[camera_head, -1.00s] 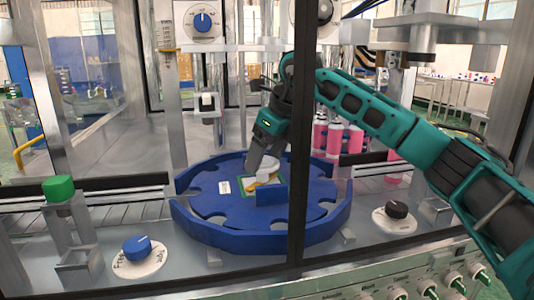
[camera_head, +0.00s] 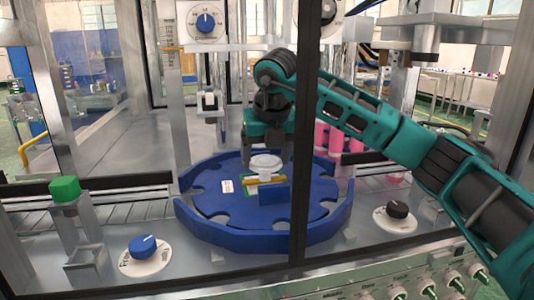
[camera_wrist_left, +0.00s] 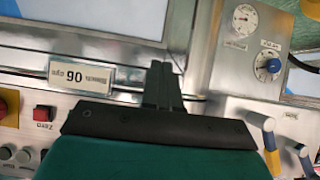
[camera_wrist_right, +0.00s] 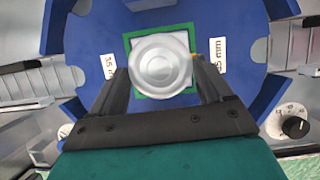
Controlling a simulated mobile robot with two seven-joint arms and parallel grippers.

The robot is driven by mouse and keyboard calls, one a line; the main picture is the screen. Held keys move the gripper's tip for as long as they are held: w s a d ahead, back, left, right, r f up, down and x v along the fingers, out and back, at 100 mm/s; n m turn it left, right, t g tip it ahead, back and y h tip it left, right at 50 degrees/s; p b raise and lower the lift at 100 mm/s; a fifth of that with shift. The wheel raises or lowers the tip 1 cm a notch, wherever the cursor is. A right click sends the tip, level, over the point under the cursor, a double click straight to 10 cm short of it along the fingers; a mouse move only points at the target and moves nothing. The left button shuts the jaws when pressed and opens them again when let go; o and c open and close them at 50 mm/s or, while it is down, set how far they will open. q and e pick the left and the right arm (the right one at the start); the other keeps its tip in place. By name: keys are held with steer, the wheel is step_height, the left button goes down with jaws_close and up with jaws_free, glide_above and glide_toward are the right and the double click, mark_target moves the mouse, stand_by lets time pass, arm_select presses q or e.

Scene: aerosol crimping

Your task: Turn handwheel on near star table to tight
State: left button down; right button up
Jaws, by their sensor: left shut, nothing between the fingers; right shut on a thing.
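The near star table (camera_head: 240,226) is a blue notched round table in the middle of the head view. A pale round handwheel (camera_head: 265,163) stands at its centre, above a green-edged square plate; in the right wrist view the handwheel is a silvery disc (camera_wrist_right: 160,66). My right gripper (camera_wrist_right: 162,80) points down at it from above, with one finger on each side, shut on the handwheel. My left gripper (camera_wrist_left: 163,78) shows only in the left wrist view, fingers together and empty, in front of a metal panel.
A blue knob (camera_head: 142,246) and a black knob (camera_head: 397,209) sit on the front deck. A green button (camera_head: 62,189) stands at left, and pink cans (camera_head: 337,140) stand behind the table. A dark frame post (camera_head: 304,120) crosses the view.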

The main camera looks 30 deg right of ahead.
steer(key=shift+m, duration=0.3)
steer(key=o, duration=1)
steer(key=shift+r, duration=0.1)
steer(key=p+v, duration=0.1)
steer(key=v, duration=1.1)
steer(key=shift+s+a+r, duration=0.15)
steer(key=shift+s+r, duration=0.1)
steer(key=shift+r, duration=0.05)
